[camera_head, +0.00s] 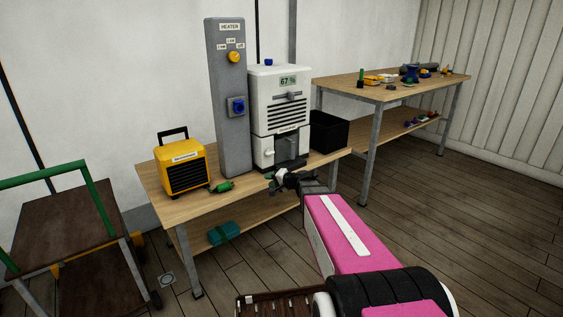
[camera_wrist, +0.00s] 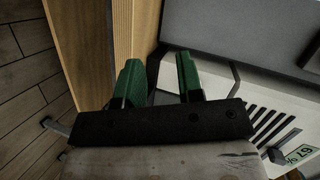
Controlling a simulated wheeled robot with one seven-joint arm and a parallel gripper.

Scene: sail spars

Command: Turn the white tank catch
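The white machine (camera_head: 278,90) stands on the near table with a "67 %" display and dark vents; it also fills the lower right of the wrist view (camera_wrist: 255,95). A small pale lever that looks like the tank catch (camera_head: 270,153) sticks out low on its front left, above a dark recess. I cannot make the catch out clearly in the wrist view. My gripper (camera_head: 278,180) is in front of and below the machine's base, near the table's front edge. Its green fingers (camera_wrist: 158,80) are apart, with nothing visibly held between them.
A grey heater column (camera_head: 228,105) with yellow and blue knobs stands left of the machine. A yellow heater-like box (camera_head: 183,169) and a small green object (camera_head: 221,187) are further left. A black bin (camera_head: 328,132) stands at the right. The near table's edge (camera_head: 205,209) lies close to my gripper.

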